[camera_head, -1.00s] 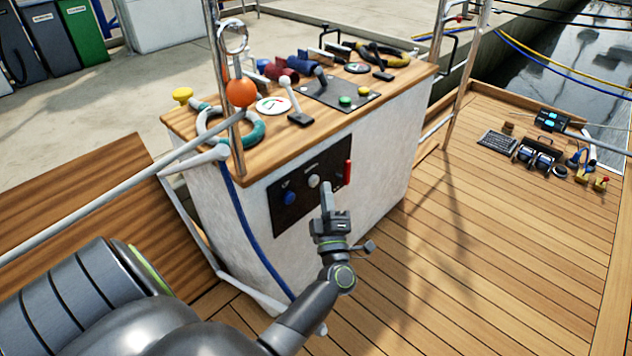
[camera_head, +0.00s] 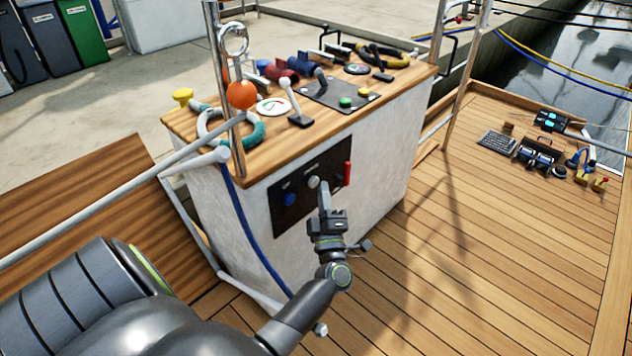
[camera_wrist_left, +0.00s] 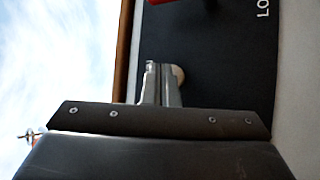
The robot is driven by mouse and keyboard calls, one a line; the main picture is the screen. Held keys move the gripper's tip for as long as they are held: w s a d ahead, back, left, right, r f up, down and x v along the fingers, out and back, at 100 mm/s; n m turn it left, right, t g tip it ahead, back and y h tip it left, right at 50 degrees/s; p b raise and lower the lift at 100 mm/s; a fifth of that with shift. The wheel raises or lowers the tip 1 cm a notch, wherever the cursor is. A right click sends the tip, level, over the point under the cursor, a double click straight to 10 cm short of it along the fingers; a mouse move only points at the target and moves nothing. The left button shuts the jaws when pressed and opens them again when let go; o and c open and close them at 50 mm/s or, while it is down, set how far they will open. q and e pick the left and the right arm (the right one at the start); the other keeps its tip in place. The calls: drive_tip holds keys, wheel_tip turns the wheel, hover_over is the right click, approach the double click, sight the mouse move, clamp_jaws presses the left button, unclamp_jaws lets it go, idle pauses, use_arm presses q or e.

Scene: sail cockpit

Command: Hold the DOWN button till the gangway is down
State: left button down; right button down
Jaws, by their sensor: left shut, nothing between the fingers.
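A dark control panel (camera_head: 300,190) is set in the white side of the console. It carries a blue button (camera_head: 289,199), a pale round button (camera_head: 314,182) in the middle and a red lever (camera_head: 347,172) at the right. The labels are too small to read, so I cannot tell which is DOWN. My left gripper (camera_head: 323,188) is shut and empty, its tips at or just before the pale button. In the left wrist view the shut fingers (camera_wrist_left: 162,80) partly cover the pale button (camera_wrist_left: 178,75); contact is unclear. My right gripper is not in view. I see no gangway that I can identify.
Wooden deck (camera_head: 440,250) lies free at the right, with small devices (camera_head: 540,155) farther off.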

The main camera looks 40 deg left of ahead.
use_arm(q)
drive_tip(key=shift+a, duration=0.5)
idle(2.8)
drive_tip(key=shift+d, duration=0.1)
idle(4.0)
drive_tip(key=shift+d, duration=0.8)
